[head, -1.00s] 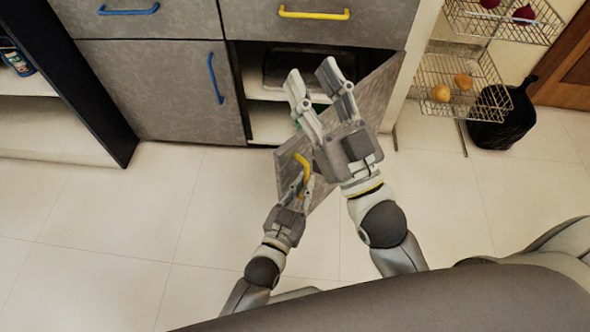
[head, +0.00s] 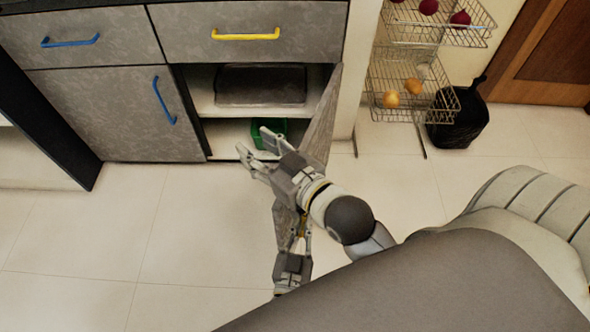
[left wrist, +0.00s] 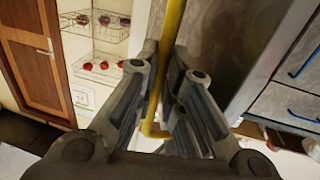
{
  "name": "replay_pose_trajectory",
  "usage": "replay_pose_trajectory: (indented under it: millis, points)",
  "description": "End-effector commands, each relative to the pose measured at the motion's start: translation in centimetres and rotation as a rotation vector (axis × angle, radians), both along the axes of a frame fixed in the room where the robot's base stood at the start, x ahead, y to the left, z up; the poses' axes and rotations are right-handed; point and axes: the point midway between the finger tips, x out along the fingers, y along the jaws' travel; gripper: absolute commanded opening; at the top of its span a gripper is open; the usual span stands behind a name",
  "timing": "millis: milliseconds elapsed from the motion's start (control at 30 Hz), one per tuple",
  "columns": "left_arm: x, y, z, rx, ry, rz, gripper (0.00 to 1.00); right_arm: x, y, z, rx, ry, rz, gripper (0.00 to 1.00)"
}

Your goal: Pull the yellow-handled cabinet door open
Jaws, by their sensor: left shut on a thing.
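The grey cabinet door (head: 322,115) stands open, swung out from the right side of the cabinet and seen nearly edge-on. Its yellow handle (left wrist: 172,35) runs between the fingers of my left gripper (left wrist: 165,80) in the left wrist view. In the head view my left gripper (head: 300,236) is low at the door's free end, shut on this handle, which is mostly hidden there. My right gripper (head: 253,142) is open and empty, in front of the cabinet opening on the door's inner side. My right arm covers part of the door.
The open cabinet shows a dark flat object (head: 260,86) on its upper shelf and a green container (head: 268,132) below. A yellow-handled drawer (head: 245,36) is above. A wire rack (head: 385,75) and a black bag (head: 460,120) stand right. Floor at left is clear.

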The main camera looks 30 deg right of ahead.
Motion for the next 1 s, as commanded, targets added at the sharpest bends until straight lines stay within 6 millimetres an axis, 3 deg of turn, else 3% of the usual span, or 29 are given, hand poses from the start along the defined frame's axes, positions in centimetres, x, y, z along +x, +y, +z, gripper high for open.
replay_pose_trajectory:
  millis: [400, 433, 567, 1000]
  points:
    - [0.3, -0.3, 0.6, -0.006, -0.012, 0.0, 0.0, 0.0, -0.1, -0.1, -0.002, 0.008, -0.001, 0.4]
    - [0.3, -0.3, 0.6, -0.006, -0.013, 0.0, 0.14, 0.0, -0.1, -0.1, -0.002, 0.008, -0.001, 0.4]
    - [0.2, -0.3, 0.5, -0.005, -0.009, -0.001, 0.3, 0.0, -0.1, -0.1, -0.002, 0.008, -0.001, 0.4]
    - [-0.8, 0.5, 0.0, 0.001, -0.001, -0.002, 0.31, 0.0, 0.0, -0.1, -0.001, 0.004, 0.001, 0.4]
